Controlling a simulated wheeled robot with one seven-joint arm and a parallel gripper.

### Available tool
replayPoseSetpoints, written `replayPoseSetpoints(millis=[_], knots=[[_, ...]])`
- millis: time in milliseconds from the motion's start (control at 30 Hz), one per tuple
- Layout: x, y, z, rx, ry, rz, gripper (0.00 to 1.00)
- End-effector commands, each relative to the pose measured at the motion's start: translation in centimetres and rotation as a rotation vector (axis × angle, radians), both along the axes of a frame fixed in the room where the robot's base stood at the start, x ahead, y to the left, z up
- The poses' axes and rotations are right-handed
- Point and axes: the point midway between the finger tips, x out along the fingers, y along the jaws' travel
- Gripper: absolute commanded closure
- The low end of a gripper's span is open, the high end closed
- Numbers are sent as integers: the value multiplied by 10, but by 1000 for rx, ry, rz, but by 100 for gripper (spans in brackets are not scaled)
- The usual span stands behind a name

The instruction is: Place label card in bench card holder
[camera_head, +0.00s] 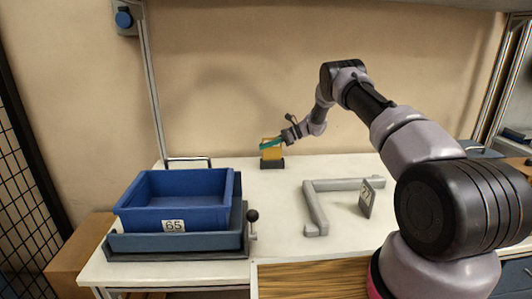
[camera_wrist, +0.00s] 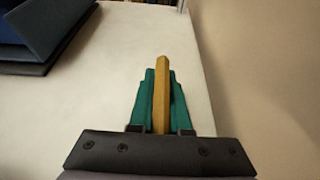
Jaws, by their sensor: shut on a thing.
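The yellow label card (camera_head: 272,153) stands upright near the back edge of the bench, held by my gripper (camera_head: 268,144). The dark card holder (camera_head: 272,164) is a small block directly below the card. I cannot tell whether the card's lower edge is seated in it or just above. In the wrist view, the card (camera_wrist: 161,85) shows edge-on as a thin yellow strip between the teal fingers of my gripper (camera_wrist: 161,100), which are shut on it. The holder is hidden in the wrist view.
A blue bin (camera_head: 140,221) marked 65 sits in a blue-grey tray (camera_head: 130,242) at the left, with a black-knobbed lever (camera_head: 252,216) beside it. A grey angled bracket (camera_head: 314,208) and a small 77 sign (camera_head: 366,198) are at the right. The bench middle is clear.

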Motion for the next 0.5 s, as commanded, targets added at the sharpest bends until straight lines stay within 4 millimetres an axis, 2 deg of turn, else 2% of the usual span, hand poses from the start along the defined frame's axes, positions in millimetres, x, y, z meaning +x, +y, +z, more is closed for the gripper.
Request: replayPoseSetpoints(millis=[100, 167, 500], knots=[[-1, 0, -21, -2, 4, 2, 100], [-1, 0, -27, -2, 2, 1, 100], [-1, 0, -30, -1, 1, 1, 100]])
